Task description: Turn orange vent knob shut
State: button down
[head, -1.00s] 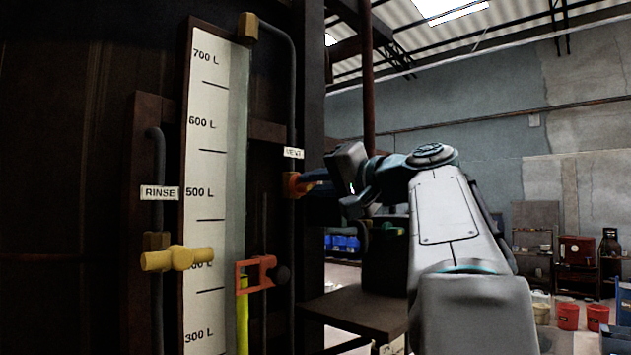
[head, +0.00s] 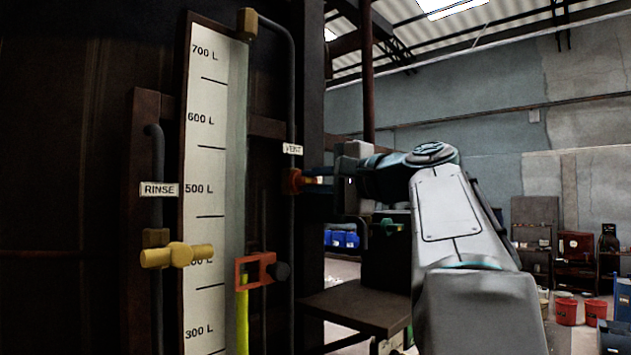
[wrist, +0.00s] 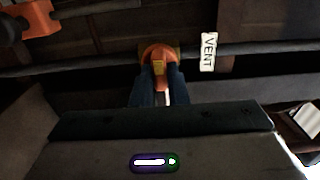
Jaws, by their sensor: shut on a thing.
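The orange vent knob (head: 294,181) sits on the dark vertical pipe just below the VENT label (head: 292,149) in the head view. It also shows in the wrist view (wrist: 158,52), where its orange handle lies between my fingers. My gripper (head: 316,181) reaches it from the right and is shut on the knob. In the wrist view my gripper (wrist: 160,75) has its two dark blue fingers close on either side of the handle. Much of the knob's handle is hidden by the fingers.
A yellow rinse valve (head: 178,255) sits at lower left under the RINSE label (head: 159,189). An orange clamp (head: 255,270) sits on the level gauge (head: 205,200). A dark stand (head: 357,312) is below my arm. Open room lies to the right.

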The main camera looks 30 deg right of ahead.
dwell(0.3)
jog(key=c, duration=1.4)
grip_release()
jog(key=shift+c, duration=0.2)
jog(key=b+v, duration=0.2)
jog(key=v, duration=1.2)
jog(key=shift+b, duration=0.3)
jog(key=shift+w, duration=0.1)
